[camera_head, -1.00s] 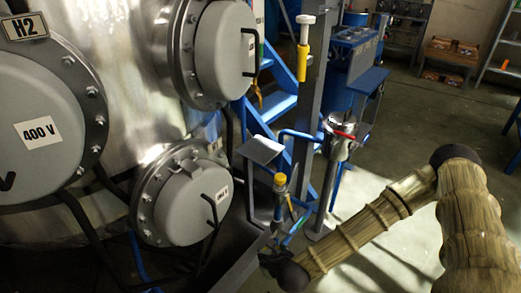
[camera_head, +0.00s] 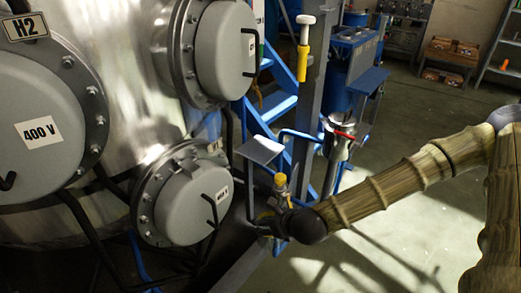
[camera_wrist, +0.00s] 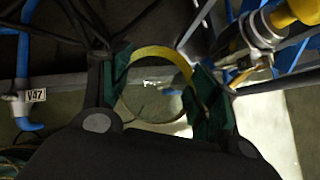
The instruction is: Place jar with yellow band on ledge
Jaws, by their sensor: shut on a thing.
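The jar is see-through with a yellow band (camera_wrist: 163,52) at its rim. In the wrist view it sits between the two green-padded fingers of my gripper (camera_wrist: 160,88), which is shut on it. In the head view my gripper (camera_head: 268,230) is small and dark, and a bit of the jar's yellow band (camera_head: 265,216) shows there. A small flat grey ledge (camera_head: 260,149) juts out above and slightly left of my gripper, beside the large steel vessel. The jar is below the ledge and apart from it.
A yellow-capped valve fitting (camera_head: 281,182) stands right beside and above my gripper; its yellow knob (camera_wrist: 296,10) fills the wrist view's top right corner. A grey vessel cover (camera_head: 195,203) is to the left.

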